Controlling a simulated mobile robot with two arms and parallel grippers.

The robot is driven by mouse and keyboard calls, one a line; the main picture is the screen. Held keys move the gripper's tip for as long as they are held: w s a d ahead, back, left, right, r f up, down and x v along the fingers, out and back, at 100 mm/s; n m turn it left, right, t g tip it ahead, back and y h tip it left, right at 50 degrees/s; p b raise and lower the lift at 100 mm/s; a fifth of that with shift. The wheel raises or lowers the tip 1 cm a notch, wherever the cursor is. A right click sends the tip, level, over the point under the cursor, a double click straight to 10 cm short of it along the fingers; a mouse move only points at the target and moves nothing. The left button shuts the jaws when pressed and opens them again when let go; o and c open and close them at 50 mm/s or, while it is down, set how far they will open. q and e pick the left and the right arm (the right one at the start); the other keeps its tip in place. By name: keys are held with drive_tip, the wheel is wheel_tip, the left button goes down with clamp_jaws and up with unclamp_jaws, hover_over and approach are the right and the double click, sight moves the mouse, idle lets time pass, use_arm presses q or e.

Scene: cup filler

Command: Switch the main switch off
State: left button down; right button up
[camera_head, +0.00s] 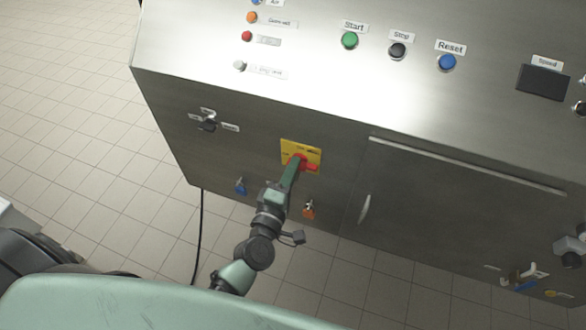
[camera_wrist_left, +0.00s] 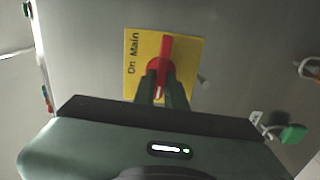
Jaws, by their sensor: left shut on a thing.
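The main switch is a red rotary handle (camera_head: 309,167) on a yellow plate (camera_head: 314,149), set on the steel front of the machine. In the left wrist view the red handle (camera_wrist_left: 166,49) stands along the upright direction of that picture, on the yellow plate (camera_wrist_left: 187,73) with the words "On" and "Main" at its left side. My left gripper (camera_head: 294,165) reaches up to the switch and is shut on the red handle. In the left wrist view its two fingers (camera_wrist_left: 160,88) sit on either side of the handle's lower part, which they partly hide. My right gripper is not in view.
A selector switch (camera_head: 208,125) is left of the main switch. A blue padlock-like part (camera_head: 240,187) and an orange one (camera_head: 309,210) hang below it. Start (camera_head: 350,41), Stop (camera_head: 397,50) and Reset (camera_head: 447,63) buttons are on the sloped panel above. A door handle (camera_head: 365,209) is at right.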

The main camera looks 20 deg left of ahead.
use_arm(q)
drive_tip(key=shift+n, duration=0.3)
idle(0.4)
drive_tip(key=c, duration=1.5)
unclamp_jaws()
drive_tip(key=shift+o, duration=0.2)
drive_tip(key=shift+s, duration=0.1)
drive_tip(key=s+b, duration=0.1)
drive_tip(key=s, duration=0.6)
drive_tip(key=shift+s+a+b, duration=0.2)
drive_tip(key=shift+s+b, duration=0.15)
drive_tip(key=shift+f, duration=0.1)
